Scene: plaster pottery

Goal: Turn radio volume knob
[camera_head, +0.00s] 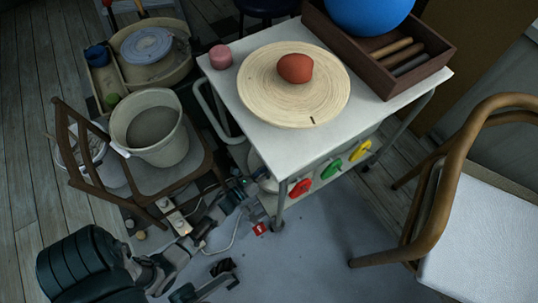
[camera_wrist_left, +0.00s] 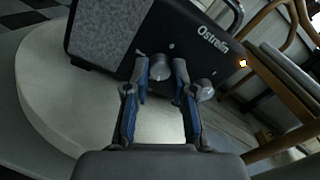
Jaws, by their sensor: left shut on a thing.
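A second grey knob (camera_wrist_left: 204,90) is just right of the right finger. In the head view my left gripper (camera_head: 240,190) reaches in beside the cart, where the radio is hard to make out. A dark claw-like part (camera_head: 222,268) at the bottom may be my right gripper; its opening is unclear.
A white cart (camera_head: 330,130) bears a round board (camera_head: 270,95) with a reddish lump (camera_head: 295,68) and a wooden box (camera_head: 425,50). A chair with a bucket (camera_head: 150,125) is left of it; another chair (camera_head: 455,190) is at right. Floor at lower middle is mostly open.

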